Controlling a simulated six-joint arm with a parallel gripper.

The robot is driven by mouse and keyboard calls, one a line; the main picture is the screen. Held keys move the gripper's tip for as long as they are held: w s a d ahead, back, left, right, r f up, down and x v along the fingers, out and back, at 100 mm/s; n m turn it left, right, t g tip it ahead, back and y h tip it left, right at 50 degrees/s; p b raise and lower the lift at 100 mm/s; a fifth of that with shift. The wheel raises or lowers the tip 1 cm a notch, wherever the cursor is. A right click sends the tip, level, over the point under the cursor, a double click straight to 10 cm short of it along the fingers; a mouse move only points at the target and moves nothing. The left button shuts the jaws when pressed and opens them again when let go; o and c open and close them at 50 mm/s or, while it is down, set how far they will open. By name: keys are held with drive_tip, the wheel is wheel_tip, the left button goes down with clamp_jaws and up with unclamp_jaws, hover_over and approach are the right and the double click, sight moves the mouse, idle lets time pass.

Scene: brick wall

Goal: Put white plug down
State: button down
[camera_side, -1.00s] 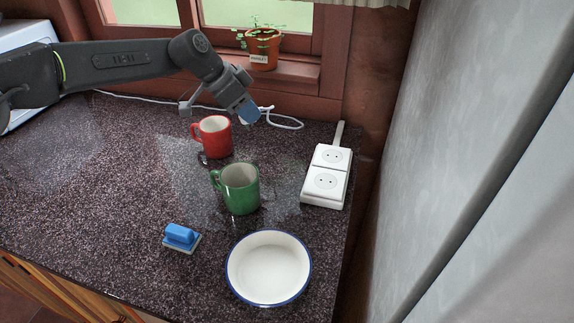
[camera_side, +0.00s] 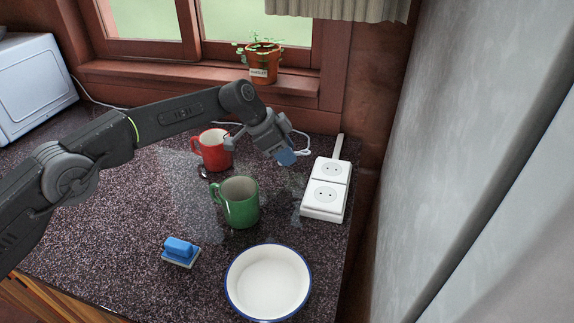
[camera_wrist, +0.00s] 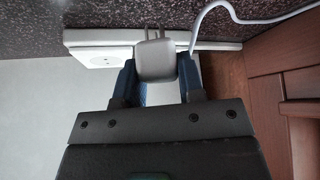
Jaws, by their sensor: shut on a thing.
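My gripper (camera_side: 287,157) is above the counter between the red mug and the white power strip (camera_side: 338,170). In the wrist view, its blue fingertips (camera_wrist: 157,85) are shut on the white plug (camera_wrist: 157,58). In the side view, the fingers hide most or all of the plug. A white cord (camera_wrist: 205,18) shows beside the plug in the wrist view, and behind my gripper in the side view. The strip has two round sockets and also shows in the wrist view (camera_wrist: 85,55), beyond the plug. The gap between plug and strip is hard to judge.
A red mug (camera_side: 216,152) and a green mug (camera_side: 241,206) stand left of the strip. A white bowl with a blue rim (camera_side: 240,303) and a blue-handled brush or sponge (camera_side: 179,248) are nearer. A potted plant (camera_side: 264,66) is on the windowsill. The wall is right of the strip.

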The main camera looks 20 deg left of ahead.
sight(287, 179)
drive_tip(key=shift+d+f, duration=0.2)
drive_tip(key=shift+f, duration=1.9)
drive_tip(key=shift+f, duration=0.3)
drive_tip(key=shift+f, duration=0.3)
drive_tip(key=c, duration=0.7)
unclamp_jaws()
drive_tip(key=shift+c, duration=0.2)
drive_tip(key=shift+r, duration=0.35)
drive_tip(key=v, duration=1.2)
drive_tip(key=shift+r, duration=0.25)
